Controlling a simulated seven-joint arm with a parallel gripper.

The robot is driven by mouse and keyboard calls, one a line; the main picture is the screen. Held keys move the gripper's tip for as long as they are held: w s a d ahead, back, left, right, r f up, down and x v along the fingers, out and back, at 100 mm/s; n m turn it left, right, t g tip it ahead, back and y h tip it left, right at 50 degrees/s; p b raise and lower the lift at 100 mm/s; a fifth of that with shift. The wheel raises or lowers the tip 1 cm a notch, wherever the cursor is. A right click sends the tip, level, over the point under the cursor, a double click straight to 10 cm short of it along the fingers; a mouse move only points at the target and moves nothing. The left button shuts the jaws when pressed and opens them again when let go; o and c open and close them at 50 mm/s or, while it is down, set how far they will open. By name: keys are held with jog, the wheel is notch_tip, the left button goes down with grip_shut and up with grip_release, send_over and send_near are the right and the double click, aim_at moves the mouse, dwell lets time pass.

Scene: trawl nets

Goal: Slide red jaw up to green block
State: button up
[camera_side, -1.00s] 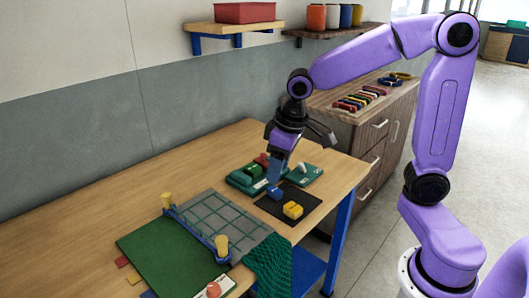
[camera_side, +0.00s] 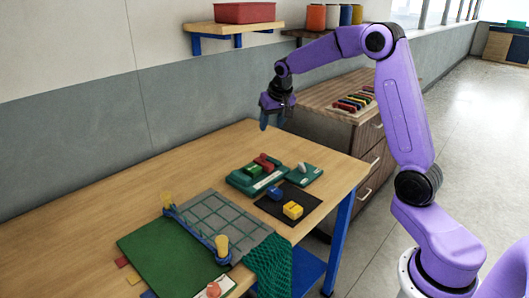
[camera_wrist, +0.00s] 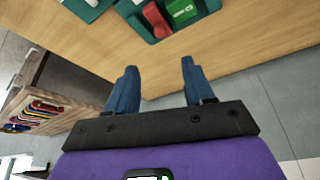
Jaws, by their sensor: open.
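The red jaw (camera_side: 267,161) sits on a teal fixture (camera_side: 243,183) on the bench. The green block (camera_side: 253,170) sits on the same fixture, close to the left of the red jaw. In the wrist view the red jaw (camera_wrist: 156,20) and green block (camera_wrist: 183,11) lie side by side at the top edge; a narrow gap seems to separate them. My gripper (camera_side: 268,122) is open and empty, raised above the back of the bench, clear of the fixture. Its two blue fingers stand apart in the wrist view (camera_wrist: 158,76).
A black mat (camera_side: 270,208) with a blue block (camera_side: 275,194) and a yellow block (camera_side: 293,210) lies in front. A teal plate (camera_side: 313,174) with a grey knob is to the right. A green board, grid and yellow posts (camera_side: 222,245) fill the front left.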

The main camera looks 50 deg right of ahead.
aim_at(264, 154)
jog(key=x, duration=1.5)
jog(key=shift+a, duration=0.1)
